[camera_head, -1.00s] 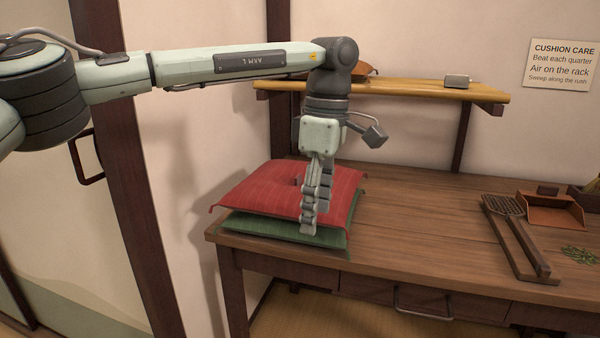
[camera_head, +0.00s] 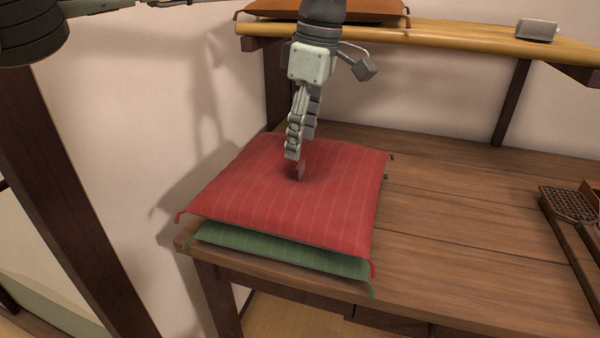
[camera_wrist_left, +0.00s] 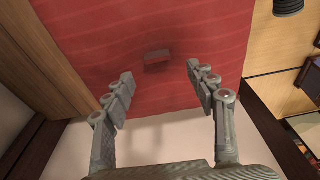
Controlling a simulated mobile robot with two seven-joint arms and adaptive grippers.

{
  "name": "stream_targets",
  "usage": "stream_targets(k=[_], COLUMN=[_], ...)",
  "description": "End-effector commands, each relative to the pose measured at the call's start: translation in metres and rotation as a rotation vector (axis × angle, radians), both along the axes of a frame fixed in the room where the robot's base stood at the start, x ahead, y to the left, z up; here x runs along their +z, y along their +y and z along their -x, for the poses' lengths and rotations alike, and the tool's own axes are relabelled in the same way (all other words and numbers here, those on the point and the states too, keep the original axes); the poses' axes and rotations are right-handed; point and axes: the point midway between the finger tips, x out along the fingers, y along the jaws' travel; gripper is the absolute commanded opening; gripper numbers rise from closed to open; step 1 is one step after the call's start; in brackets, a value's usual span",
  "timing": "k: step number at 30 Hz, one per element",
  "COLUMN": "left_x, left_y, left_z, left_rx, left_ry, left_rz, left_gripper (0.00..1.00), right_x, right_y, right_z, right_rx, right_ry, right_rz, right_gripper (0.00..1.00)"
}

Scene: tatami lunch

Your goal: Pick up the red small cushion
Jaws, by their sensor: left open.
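The red small cushion (camera_head: 260,205) is thin-striped with corner tassels. It lies flat on top of a green cushion (camera_head: 270,250) at the left end of the wooden table. A small red tab (camera_head: 300,172) stands up from the middle of its top. My left gripper (camera_head: 300,148) points down just above the tab, open and empty. In the left wrist view, the red cushion (camera_wrist_left: 160,25) fills the upper middle. The tab (camera_wrist_left: 157,58) shows between and beyond the spread fingertips of my left gripper (camera_wrist_left: 160,75). My right gripper is out of view.
A wooden shelf (camera_head: 440,38) above the table's back holds an orange-brown cushion (camera_head: 320,10) and a small grey object (camera_head: 537,29). A dark grid-headed tool (camera_head: 568,204) lies at the right. The table (camera_head: 450,230) between is clear.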

Motion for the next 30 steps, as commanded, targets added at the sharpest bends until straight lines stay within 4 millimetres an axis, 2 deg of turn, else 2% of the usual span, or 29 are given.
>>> stream_targets(k=[9,19,30], left_x=[-0.045,-0.051,-0.051], left_y=[0.0,0.001,0.001], left_z=[-0.001,-0.002,-0.002], left_rx=[0.0,0.001,0.0], left_ry=[0.002,-0.001,-0.001], left_rz=[-0.001,0.001,0.0], left_gripper=[0.57,0.56,0.1], right_x=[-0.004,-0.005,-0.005], right_y=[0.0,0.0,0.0], right_z=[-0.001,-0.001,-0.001], right_rx=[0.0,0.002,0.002], right_ry=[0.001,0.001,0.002], right_rz=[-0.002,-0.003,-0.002], right_gripper=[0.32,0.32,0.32])
